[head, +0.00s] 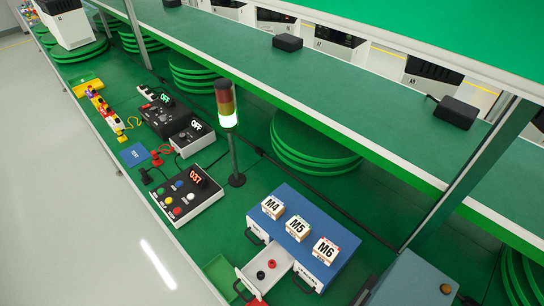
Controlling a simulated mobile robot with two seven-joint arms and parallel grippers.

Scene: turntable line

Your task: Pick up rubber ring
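An open white drawer (248,281) sticks out from the front of a blue cabinet (322,220). In it lie a small black round piece (261,275) and a small red round piece (272,264). They look like rings, but they are too small to tell which is rubber or whether they have holes. Neither of my grippers is in view.
Boxes marked M4 (273,207), M5 (298,228) and M6 (325,250) stand on the cabinet. A green tray (220,273) lies left of the drawer. A signal tower (227,105) and button box (185,196) stand behind. A shelf (340,100) overhangs the bench's back.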

